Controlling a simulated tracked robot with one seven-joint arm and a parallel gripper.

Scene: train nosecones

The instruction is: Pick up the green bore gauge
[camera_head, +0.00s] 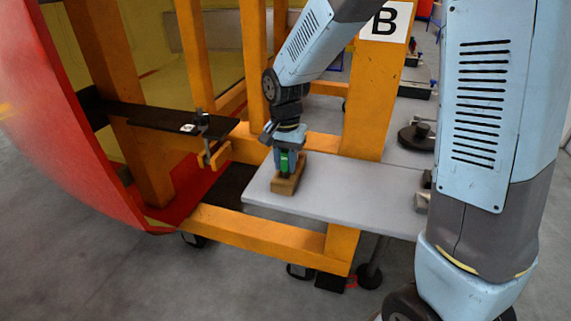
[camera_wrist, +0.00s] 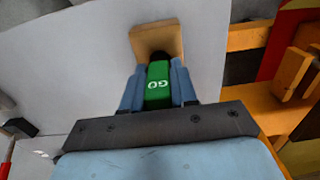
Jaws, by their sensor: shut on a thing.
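The green bore gauge (camera_head: 285,163) is upright at a tan wooden block (camera_head: 287,185) on a light grey table (camera_head: 350,190). In the wrist view the green gauge (camera_wrist: 158,84) shows white "GO" lettering, and its dark far end meets the wooden block (camera_wrist: 156,41). My gripper (camera_head: 287,152) points down over the block. In the wrist view its two blue fingers (camera_wrist: 158,88) are on either side of the gauge and shut on it. Whether the gauge's lower end is still inside the block is hidden.
An orange frame (camera_head: 270,233) surrounds the table, with a post marked "B" (camera_head: 370,90) behind it. A black shelf (camera_head: 165,118) with an orange clamp-like part (camera_head: 213,154) is to the left. A large red curved panel (camera_head: 65,115) stands farther left.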

